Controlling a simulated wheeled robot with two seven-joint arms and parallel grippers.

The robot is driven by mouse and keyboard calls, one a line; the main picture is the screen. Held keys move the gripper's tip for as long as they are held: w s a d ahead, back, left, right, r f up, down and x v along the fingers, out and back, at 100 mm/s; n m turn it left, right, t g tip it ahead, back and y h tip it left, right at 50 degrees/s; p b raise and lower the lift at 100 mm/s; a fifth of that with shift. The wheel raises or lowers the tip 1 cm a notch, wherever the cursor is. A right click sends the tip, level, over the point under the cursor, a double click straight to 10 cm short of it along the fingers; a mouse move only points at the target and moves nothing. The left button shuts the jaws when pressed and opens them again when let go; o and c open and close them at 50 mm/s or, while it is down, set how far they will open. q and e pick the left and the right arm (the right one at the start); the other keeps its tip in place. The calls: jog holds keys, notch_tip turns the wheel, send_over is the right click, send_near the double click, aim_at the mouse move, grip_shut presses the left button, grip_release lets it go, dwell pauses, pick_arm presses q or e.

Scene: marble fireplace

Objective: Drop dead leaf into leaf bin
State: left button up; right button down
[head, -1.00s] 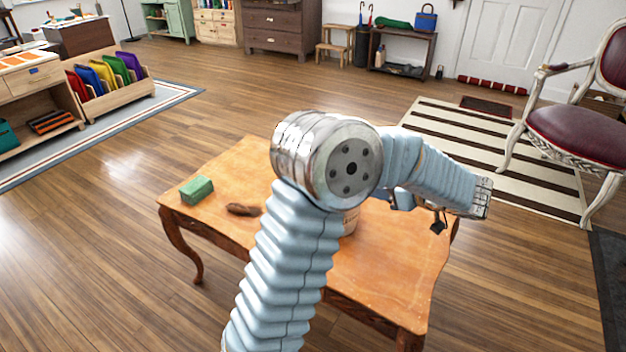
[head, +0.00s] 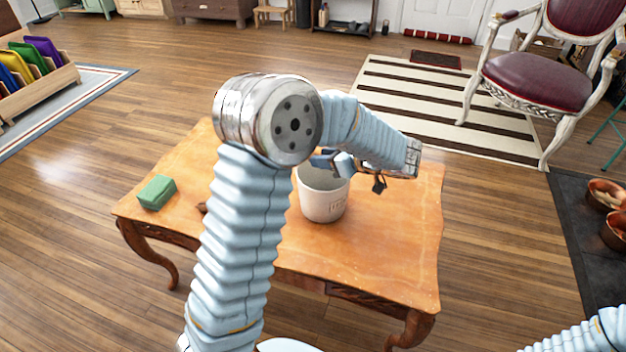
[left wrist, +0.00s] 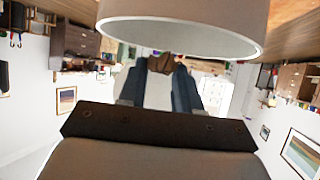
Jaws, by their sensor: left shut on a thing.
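The leaf bin is a cream-white pot (head: 322,200) with small lettering, upright on the wooden table. Its pale rim and wall also fill the top of the upside-down left wrist view (left wrist: 185,22). My left gripper (head: 332,163) is at the bin's mouth, its fingers near the rim in the head view. In the left wrist view my left gripper (left wrist: 160,72) is shut on a small brown thing, the dead leaf (left wrist: 160,61), between its fingertips. The leaf is hidden in the head view. My right gripper is out of view; only part of my right arm shows at bottom right.
The wooden table (head: 390,240) also holds a green block (head: 157,192) at left and a brown object (head: 202,208) mostly hidden by my left arm. A red chair (head: 535,80) stands at back right. The table's right side is clear.

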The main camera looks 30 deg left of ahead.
pick_arm(q)
jog(key=shift+f, duration=0.35)
jog(key=o, duration=1.1)
jog(key=b+v, duration=0.1)
jog(key=v, duration=1.3)
jog(key=shift+f, duration=0.1)
